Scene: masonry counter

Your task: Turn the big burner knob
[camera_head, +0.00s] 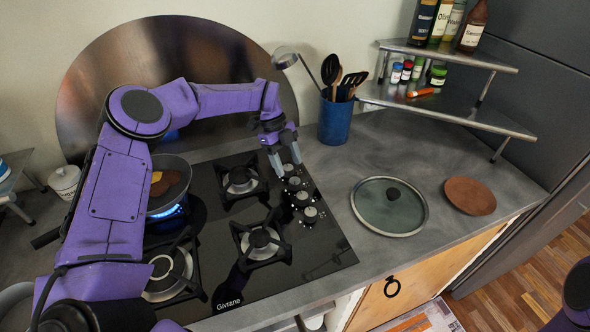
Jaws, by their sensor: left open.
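The black glass hob (330,255) has a row of silver knobs along its right side. The farthest knob (288,169) is between or just behind my left gripper's fingertips; contact cannot be told. The other knobs (294,183), (302,197) and (310,214) run toward the front, clear of the fingers. I cannot tell for sure which knob is the big one. My left gripper (287,166) is open, pointing down at the far end of the row. My right gripper is out of view.
A pan (172,165) with food sits over a blue flame (165,212), partly hidden by my left arm. A blue utensil pot (337,120) stands behind the knobs. A glass lid (388,222) and brown plate (470,196) lie to the right.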

